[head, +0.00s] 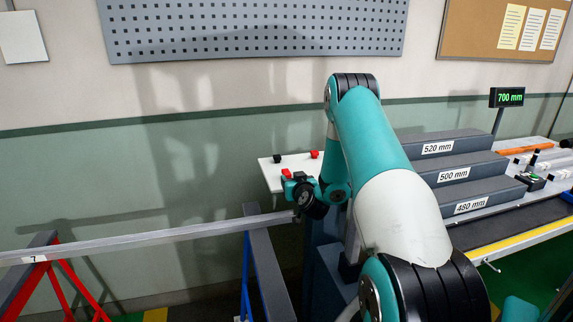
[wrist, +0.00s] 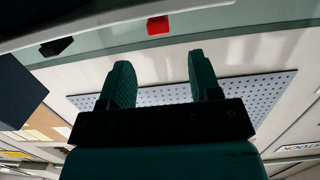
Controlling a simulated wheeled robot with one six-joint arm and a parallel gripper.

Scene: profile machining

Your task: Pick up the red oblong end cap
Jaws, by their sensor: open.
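In the head view, one small red cap (head: 315,153) stands at the back right of a white shelf. Another small red piece (head: 286,173) shows right beside my gripper (head: 290,186), near the shelf's front. I cannot tell from the head view which of these is oblong. In the wrist view, a red block-like cap (wrist: 158,26) lies beyond my open fingers (wrist: 160,68), between their lines and apart from them. Nothing is between the fingers. A black cap (wrist: 56,46) is to its left in the wrist view.
The white shelf (head: 268,172) also bears a black cap (head: 277,158) at its back left. A long metal profile (head: 150,239) rests across red and blue stands left of my arm. Grey stepped blocks (head: 440,170) and a bench stand to the right. A pegboard (head: 250,30) hangs behind.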

